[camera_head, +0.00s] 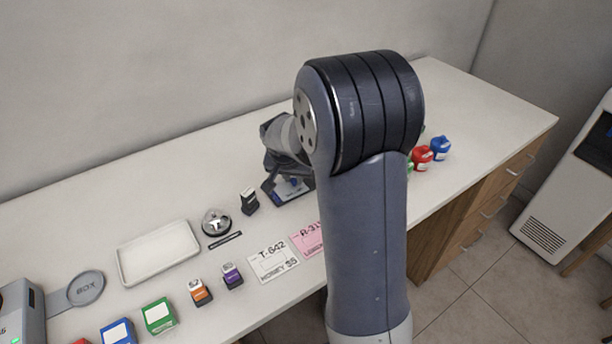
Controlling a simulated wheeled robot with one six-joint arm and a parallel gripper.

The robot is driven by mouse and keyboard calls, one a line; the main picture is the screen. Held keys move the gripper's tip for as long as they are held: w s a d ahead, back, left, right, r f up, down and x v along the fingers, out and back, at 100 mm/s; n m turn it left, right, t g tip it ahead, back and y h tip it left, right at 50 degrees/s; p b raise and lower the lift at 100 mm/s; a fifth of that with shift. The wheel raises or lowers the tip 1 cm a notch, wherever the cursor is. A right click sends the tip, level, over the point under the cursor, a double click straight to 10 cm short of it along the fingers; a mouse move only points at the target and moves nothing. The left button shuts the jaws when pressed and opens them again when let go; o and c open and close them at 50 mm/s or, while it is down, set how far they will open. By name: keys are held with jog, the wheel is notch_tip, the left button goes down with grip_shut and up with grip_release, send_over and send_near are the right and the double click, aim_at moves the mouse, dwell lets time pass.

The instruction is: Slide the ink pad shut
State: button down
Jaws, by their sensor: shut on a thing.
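The ink pad (292,189) lies on the white counter behind my arm, a dark flat case with a blue part and a pale label showing. Its right side is hidden by my arm. My gripper (279,171) is over the back left part of the ink pad, pointing down, and is shut on it. The fingertips are small and dark here, so the exact grip point and how far the pad is open cannot be made out.
A black stamp (249,201) stands just left of the pad. A round metal item (216,222), a white tray (158,252), white card (272,261) and pink card (307,240) lie nearby. Red (421,158) and blue (440,149) bottles stand right of my arm.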

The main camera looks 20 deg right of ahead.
jog(key=shift+s+a, duration=0.2)
jog(key=shift+a, duration=0.9)
jog(key=c, duration=1.3)
grip_release()
jog(key=shift+a, duration=0.15)
jog(key=v, duration=1)
jog(key=shift+s+r+b, duration=0.2)
jog(key=shift+r+b, duration=0.1)
jog(key=shift+r, duration=0.05)
jog(key=shift+a, duration=0.1)
